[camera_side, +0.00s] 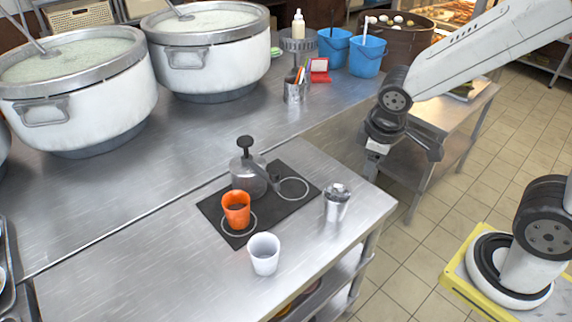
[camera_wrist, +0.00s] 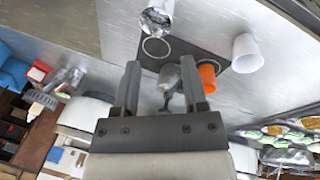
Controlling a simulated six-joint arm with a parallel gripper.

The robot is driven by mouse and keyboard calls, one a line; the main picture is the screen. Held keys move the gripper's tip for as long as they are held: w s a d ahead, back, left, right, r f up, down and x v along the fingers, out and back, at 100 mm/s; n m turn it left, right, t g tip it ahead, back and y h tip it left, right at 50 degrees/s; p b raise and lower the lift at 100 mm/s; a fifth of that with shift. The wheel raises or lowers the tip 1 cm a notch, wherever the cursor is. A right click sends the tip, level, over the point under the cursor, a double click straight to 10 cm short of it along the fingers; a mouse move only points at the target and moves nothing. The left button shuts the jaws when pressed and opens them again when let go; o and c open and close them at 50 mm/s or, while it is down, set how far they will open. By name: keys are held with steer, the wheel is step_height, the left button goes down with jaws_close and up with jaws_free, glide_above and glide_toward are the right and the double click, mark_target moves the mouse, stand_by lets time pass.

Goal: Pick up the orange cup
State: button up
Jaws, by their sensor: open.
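The orange cup (camera_side: 236,209) stands upright on a dark mat (camera_side: 214,213), near a white ring marked on it. In the wrist view the orange cup (camera_wrist: 207,77) shows just right of the right finger, partly hidden by it. My gripper (camera_side: 399,160) is open and empty, off to the right of the steel table's edge in the side view and well apart from the cup. In the wrist view my gripper (camera_wrist: 159,70) has its two fingers spread, with nothing between them but the scene beyond.
A grey metal pump pot (camera_side: 246,174) stands close behind the orange cup. A white cup (camera_side: 264,254) stands in front, and a metal shaker (camera_side: 337,203) to the right. Large stockpots (camera_side: 85,85) stand at the back left. The steel table (camera_side: 130,262) is clear at front left.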

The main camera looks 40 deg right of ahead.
steer(key=w+a+n+t+h, duration=0.55)
steer(key=w+n, duration=0.55)
steer(key=n, duration=0.7)
steer(key=w+a+n+t+y, duration=0.2)
steer(key=a+n+t+y, duration=0.15)
steer(key=a+n, duration=0.4)
steer(key=w+a+n+t+y, duration=0.2)
steer(key=w+a+n+y, duration=0.15)
steer(key=a+n, duration=0.4)
steer(key=m, duration=0.2)
glide_toward(223, 204)
steer(key=shift+x, duration=1.4)
steer(key=shift+a, duration=0.1)
steer(key=shift+x, duration=2.55)
